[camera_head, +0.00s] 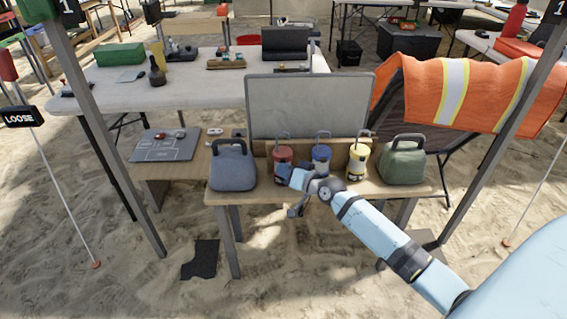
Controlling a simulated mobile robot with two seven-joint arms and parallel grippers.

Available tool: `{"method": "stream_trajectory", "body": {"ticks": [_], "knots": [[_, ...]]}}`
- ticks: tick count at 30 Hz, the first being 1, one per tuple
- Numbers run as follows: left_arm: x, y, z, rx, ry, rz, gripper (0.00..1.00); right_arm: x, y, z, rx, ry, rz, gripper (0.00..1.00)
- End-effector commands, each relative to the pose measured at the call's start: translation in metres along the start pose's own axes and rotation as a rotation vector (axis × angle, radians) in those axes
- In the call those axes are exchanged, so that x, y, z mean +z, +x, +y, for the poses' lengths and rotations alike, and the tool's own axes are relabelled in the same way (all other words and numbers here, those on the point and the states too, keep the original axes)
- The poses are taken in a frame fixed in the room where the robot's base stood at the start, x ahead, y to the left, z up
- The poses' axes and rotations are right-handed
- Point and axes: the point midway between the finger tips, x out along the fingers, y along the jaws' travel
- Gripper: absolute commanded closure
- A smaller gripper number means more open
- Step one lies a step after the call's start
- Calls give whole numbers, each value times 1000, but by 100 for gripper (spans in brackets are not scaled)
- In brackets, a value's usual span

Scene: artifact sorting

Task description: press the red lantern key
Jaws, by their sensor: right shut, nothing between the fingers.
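The red lantern (283,154) stands upright on a small wooden table, with its handle raised. My right arm comes in from the lower right, and my right gripper (283,173) is at the lower front of the red lantern. The gripper is shut with nothing in it. It hides the lantern's lower part, and I cannot see the key or tell whether the fingers touch it. A blue lantern (321,155) and a yellow lantern (358,160) stand to the right in the same row. My left gripper is not in view.
A blue-grey case (232,168) stands left of the lanterns and a green case (402,162) right of them. A grey board (308,106) rises behind. An orange vest (470,92) hangs over a chair. Sand lies in front.

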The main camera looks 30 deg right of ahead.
Motion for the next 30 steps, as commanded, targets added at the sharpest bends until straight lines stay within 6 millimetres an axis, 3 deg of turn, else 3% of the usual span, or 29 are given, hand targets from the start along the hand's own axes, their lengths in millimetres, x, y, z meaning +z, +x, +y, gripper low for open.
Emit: {"method": "stream_trajectory", "body": {"ticks": [16,30], "knots": [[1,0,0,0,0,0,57,-2,3,2,0,0,-1,100],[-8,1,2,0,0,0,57,5,-7,-5,0,0,0,100]]}}
